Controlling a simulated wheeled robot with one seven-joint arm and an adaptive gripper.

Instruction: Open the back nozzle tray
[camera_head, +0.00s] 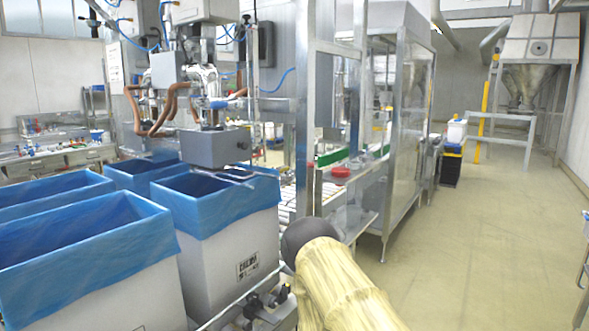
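A filling head (185,72) with orange-brown hoses and metal fittings hangs over the lined boxes at the left. Below it is a grey box-like part (215,147), which may be a nozzle tray, with thin metal rods (235,178) at its lower right. It sits just above the back rim of the nearest right-hand box. I cannot tell which part is the back nozzle tray, or whether it is open or shut. My arm, in a yellowish sleeve with a dark rounded end, rises from the bottom centre, to the right of the boxes. My gripper does not show.
Several white boxes with blue liners (215,205) fill the left foreground. A metal frame and glazed cabinet (410,120) stand at the centre, with a red round object (340,171) on its ledge. Open floor (480,240) lies to the right.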

